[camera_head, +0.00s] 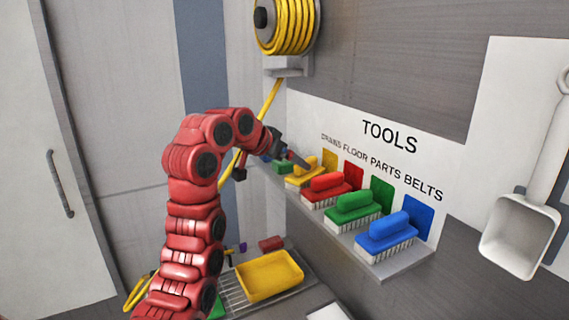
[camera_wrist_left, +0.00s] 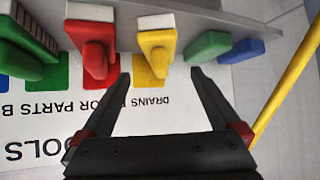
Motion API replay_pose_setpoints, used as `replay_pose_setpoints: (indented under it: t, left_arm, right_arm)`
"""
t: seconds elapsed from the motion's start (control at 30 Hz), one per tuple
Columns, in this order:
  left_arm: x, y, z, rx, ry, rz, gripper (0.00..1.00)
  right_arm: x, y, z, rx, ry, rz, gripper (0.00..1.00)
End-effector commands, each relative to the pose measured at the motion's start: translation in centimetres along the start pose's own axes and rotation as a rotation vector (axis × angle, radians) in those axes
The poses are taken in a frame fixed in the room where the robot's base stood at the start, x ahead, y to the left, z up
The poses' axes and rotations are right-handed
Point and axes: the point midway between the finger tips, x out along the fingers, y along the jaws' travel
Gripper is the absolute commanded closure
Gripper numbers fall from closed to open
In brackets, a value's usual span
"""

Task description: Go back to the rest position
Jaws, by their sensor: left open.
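My left gripper (camera_head: 290,152) reaches to the tool shelf on the wall; its arm comes up from the lower left. In the left wrist view the gripper (camera_wrist_left: 157,74) is open and empty, its two fingers apart. The yellow brush (camera_head: 305,174) is right by the fingertips. In the wrist view the yellow brush (camera_wrist_left: 157,45) lies ahead, its handle end between the tips' lines; I cannot tell whether they touch. My right gripper is in neither view.
The shelf (camera_head: 405,267) also holds red (camera_head: 330,190), green (camera_head: 353,212) and blue (camera_head: 388,234) brushes. A yellow tray (camera_head: 268,276) sits on a rack below. A yellow hose reel (camera_head: 288,25) hangs above, its hose running down behind my arm. A white scoop (camera_head: 515,235) hangs at right.

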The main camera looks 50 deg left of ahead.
Motion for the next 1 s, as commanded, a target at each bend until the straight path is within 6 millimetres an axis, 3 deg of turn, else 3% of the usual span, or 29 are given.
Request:
replay_pose_setpoints:
  t: [0.2,0.8,1.0]
  left_arm:
    - [-2.1,-0.1,0.0,0.0,0.001,-0.002,0.03]
    - [-2.3,0.0,-0.1,0.0,0.002,0.0,0.03]
    - [-4.1,0.0,-2.4,0.0,0.002,0.0,0.03]
  right_arm:
    - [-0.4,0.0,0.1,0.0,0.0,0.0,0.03]
    - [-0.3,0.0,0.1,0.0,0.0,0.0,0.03]
    - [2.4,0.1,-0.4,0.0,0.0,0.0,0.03]
